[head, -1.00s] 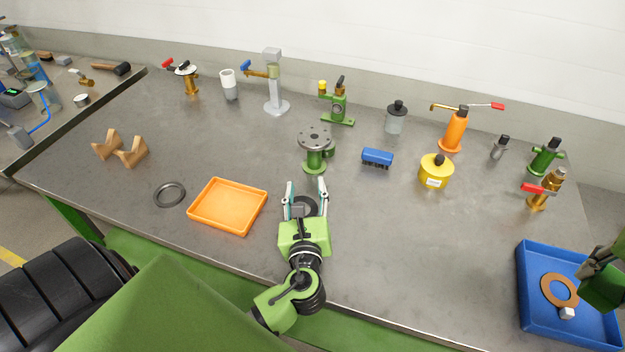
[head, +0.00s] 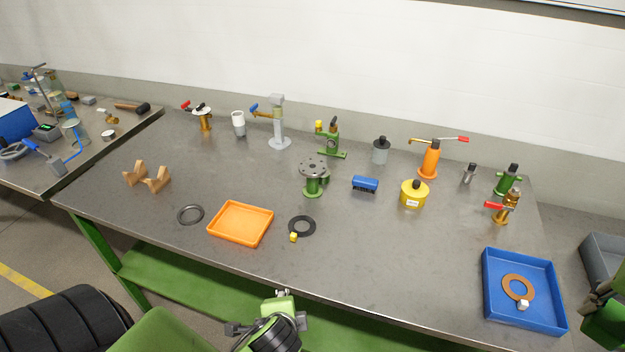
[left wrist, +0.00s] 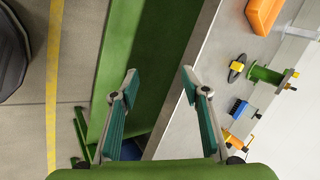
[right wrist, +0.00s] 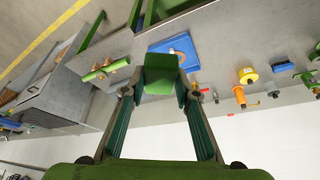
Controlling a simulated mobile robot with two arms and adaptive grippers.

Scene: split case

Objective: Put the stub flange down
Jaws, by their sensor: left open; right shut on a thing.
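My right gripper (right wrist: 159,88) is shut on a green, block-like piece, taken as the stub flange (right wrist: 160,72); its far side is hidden. In the head view my right gripper (head: 600,290) is at the right edge, partly cut off, beyond the blue tray, and the held piece is hard to make out. My left gripper (head: 283,294) is open and empty in front of the table's front edge; the left wrist view also shows its spread fingers (left wrist: 158,78). A green flanged stand with a grey holed disc (head: 314,175) stands mid-table.
The blue tray (head: 492,305) holds a tan ring and a white cube. An orange tray (head: 240,224), a dark ring (head: 302,226) with a yellow cube (head: 293,237) and a grey ring (head: 190,215) lie toward the front. Valves and bottles line the back. The front right-centre is clear.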

